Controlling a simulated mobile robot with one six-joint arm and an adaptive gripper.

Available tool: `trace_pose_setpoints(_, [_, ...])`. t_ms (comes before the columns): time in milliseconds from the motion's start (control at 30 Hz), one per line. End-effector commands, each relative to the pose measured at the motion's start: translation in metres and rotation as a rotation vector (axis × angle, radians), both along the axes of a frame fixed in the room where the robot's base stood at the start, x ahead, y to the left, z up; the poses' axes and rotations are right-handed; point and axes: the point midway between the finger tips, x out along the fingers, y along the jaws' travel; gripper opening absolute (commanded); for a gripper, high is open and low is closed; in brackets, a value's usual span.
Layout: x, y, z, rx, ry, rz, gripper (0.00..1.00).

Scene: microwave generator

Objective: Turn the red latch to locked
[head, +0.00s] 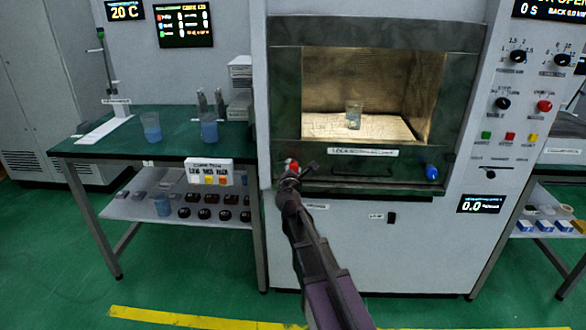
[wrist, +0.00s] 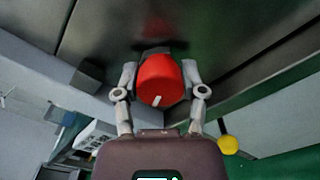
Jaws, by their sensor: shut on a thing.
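The red latch (wrist: 159,78) is a round red knob with a white mark on its face, in the middle of the wrist view. The white mark points down and slightly left there. My gripper (wrist: 160,84) has a finger on each side of the knob and is shut on it. In the head view the red latch (head: 290,165) shows at the lower left of the microwave chamber's frame, partly hidden by my gripper (head: 291,177). The blue latch (head: 431,172) sits at the lower right of the same frame.
The lit chamber (head: 325,90) holds a glass beaker (head: 353,115). A green-topped table (head: 120,148) with beakers stands to the left. A control panel (head: 520,110) with knobs and buttons is to the right. The green floor in front is clear.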

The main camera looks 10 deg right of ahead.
Motion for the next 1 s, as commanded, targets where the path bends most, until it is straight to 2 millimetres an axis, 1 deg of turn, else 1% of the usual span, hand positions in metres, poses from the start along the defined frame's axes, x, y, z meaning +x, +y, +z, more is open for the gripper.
trace_pose_setpoints(700, [0.0022, -0.0006, -0.0004, 0.649, -0.186, 0.001, 0.06])
trace_pose_setpoints(1000, [0.0022, -0.0005, -0.0006, 0.846, -0.242, 0.001, 0.06])
